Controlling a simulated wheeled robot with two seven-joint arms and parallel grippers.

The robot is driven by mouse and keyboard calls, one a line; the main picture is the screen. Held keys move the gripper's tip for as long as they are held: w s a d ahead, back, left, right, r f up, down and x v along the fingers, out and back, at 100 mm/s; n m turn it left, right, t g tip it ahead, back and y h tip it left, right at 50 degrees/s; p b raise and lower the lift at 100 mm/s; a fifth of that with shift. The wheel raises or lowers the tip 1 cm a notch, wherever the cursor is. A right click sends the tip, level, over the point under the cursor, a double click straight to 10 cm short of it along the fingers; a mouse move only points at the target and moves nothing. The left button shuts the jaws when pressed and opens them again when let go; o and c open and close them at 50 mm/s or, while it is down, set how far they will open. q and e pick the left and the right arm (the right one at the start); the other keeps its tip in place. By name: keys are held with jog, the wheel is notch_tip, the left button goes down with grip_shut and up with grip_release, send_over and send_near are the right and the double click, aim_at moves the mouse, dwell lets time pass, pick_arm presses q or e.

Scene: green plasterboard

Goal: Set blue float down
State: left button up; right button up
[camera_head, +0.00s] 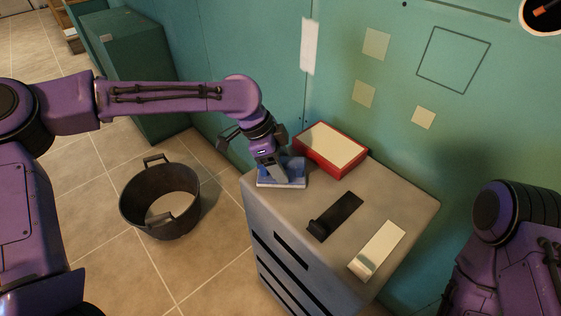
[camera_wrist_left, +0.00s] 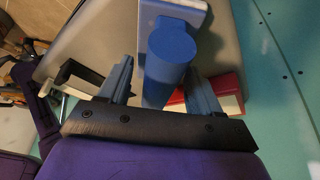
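The blue float (camera_head: 295,178) is at the back left corner of the grey cabinet's top (camera_head: 330,183) and appears to rest flat there. Its blue handle (camera_wrist_left: 168,62) and pale-edged plate (camera_wrist_left: 190,8) show in the left wrist view. My left gripper (camera_head: 270,172) is right above the float. Its two fingers (camera_wrist_left: 162,85) stand on either side of the handle, with a visible gap on each side, so it looks open. In the head view the gripper hides part of the float. My right arm shows at the lower right, but its gripper is out of frame.
A red-rimmed box with a pale top (camera_head: 332,146) sits close to the float's right. A black tool (camera_head: 335,216) and a white tool (camera_head: 377,249) lie further forward on the cabinet. A black bucket (camera_head: 160,199) stands on the floor. The green wall (camera_head: 420,155) rises behind.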

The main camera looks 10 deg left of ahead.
pick_arm(q)
jog(key=p+v, duration=0.1)
jog(key=v, duration=1.1)
